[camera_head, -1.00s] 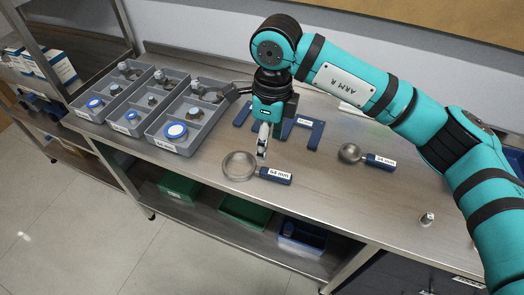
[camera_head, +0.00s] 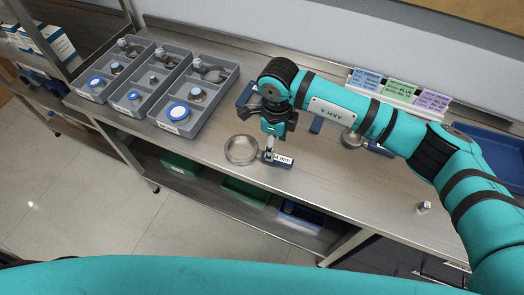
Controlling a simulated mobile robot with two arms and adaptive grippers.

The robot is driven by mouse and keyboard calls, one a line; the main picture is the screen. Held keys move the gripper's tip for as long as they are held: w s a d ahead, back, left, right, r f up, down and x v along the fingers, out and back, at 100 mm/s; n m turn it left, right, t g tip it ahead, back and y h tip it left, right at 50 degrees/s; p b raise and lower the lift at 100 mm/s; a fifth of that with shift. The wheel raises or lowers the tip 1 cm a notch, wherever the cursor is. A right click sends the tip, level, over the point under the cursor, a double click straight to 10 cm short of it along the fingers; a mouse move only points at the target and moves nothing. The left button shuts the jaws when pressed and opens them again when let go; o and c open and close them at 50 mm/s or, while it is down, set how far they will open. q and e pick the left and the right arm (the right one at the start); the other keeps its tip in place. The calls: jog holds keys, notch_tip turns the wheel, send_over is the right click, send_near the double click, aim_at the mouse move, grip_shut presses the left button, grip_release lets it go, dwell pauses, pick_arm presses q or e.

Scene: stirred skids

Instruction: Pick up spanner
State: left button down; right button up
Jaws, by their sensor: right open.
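A spanner with a large round metal ring (camera_head: 241,150) and a short blue handle (camera_head: 284,161) lies on the steel bench. Its white label is partly covered. My right gripper (camera_head: 269,152) points down over the handle end, beside the ring. Its fingers are small in view, and contact with the handle cannot be made out. It is open. A second, smaller ring tool (camera_head: 350,140) lies farther right, partly hidden behind my right arm. My left gripper is out of view.
Three grey divided trays (camera_head: 193,127) with metal parts stand on the left. Coloured cards (camera_head: 402,90) and a blue tray (camera_head: 490,150) are at the back right. A small metal part (camera_head: 423,207) stands near the front edge.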

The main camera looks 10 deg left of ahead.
aim_at(276, 157)
jog(key=shift+s+d+f, duration=0.1)
jog(key=shift+f, duration=0.2)
jog(key=f, duration=0.1)
jog(key=f+p, duration=0.2)
jog(key=shift+s+d+f, duration=0.15)
jog(key=shift+d+f, duration=0.15)
jog(key=shift+f, duration=0.55)
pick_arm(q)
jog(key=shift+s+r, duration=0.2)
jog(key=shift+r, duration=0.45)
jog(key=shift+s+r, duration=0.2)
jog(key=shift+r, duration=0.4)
pick_arm(e)
grip_shut()
